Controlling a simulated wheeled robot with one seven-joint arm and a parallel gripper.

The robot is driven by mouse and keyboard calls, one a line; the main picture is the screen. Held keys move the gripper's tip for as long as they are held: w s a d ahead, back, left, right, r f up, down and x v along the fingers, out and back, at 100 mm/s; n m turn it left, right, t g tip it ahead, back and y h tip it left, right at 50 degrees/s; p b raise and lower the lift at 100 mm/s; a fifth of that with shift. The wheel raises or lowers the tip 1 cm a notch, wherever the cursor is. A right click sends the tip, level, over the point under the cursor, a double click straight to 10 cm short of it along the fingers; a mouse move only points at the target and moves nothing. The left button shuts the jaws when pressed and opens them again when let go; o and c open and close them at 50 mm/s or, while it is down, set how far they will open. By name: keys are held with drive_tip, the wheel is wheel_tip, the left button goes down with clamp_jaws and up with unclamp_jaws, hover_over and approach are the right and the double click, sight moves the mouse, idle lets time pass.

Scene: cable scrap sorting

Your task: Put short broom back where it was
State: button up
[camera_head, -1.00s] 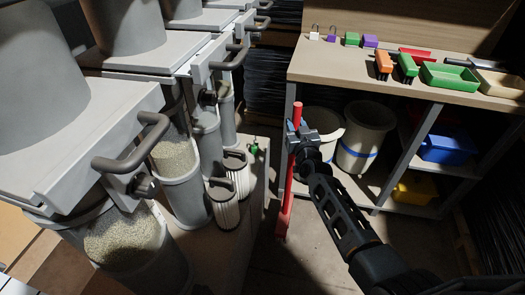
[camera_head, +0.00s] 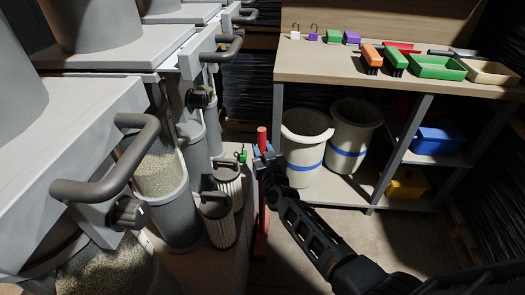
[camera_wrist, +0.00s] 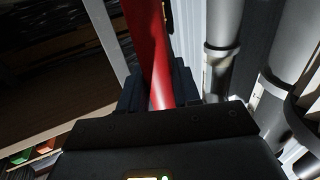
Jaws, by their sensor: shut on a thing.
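The short broom (camera_head: 262,222) shows as a red upright shaft in the head view, with a wider red part low down near the floor. My gripper (camera_head: 266,160) is shut around its upper part, with a short end of red handle above the jaws. In the wrist view the red shaft (camera_wrist: 150,55) runs up between the dark fingers (camera_wrist: 158,92). The broom stands close beside the low ledge under the machines. Whether its lower end touches the floor I cannot tell.
Machines with jutting handles (camera_head: 110,165) and grey cylinders (camera_head: 170,200) fill the left. A workbench (camera_head: 380,80) at the right holds coloured trays and padlocks. Two pale buckets (camera_head: 305,150) stand on its lower shelf. Open floor (camera_head: 300,255) lies in front of the bench.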

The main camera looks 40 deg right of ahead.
drive_tip(key=shift+r, duration=0.1)
drive_tip(key=o, duration=1.1)
drive_tip(key=shift+c, duration=0.2)
